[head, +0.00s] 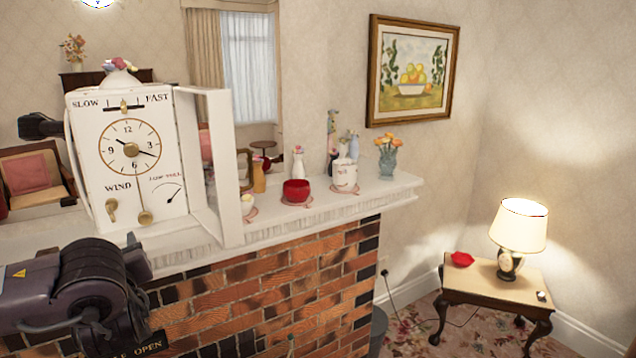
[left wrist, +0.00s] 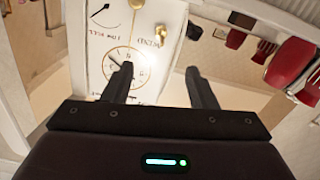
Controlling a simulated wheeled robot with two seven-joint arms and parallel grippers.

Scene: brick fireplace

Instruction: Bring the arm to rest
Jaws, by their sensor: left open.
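My left gripper (left wrist: 158,70) is open, with its two dark fingers apart and nothing seen between them. In the left wrist view the fingers point toward the white clock (left wrist: 95,20), which appears upside down there. I cannot tell how far the fingertips are from it. In the head view my left arm (head: 75,290) comes in at the lower left, in front of the mantel and below the clock (head: 95,150); its fingertips are not clear there. The clock stands upright with a white door-like frame (head: 228,170) on its right. My right gripper is not in view.
The white mantelpiece (head: 385,193) carries a red pot (head: 296,191), a white cup (head: 344,175) and a flower vase (head: 388,158). A brick wall (head: 320,265) is below it. A small table (head: 490,285) with a lamp (head: 518,228) stands at right.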

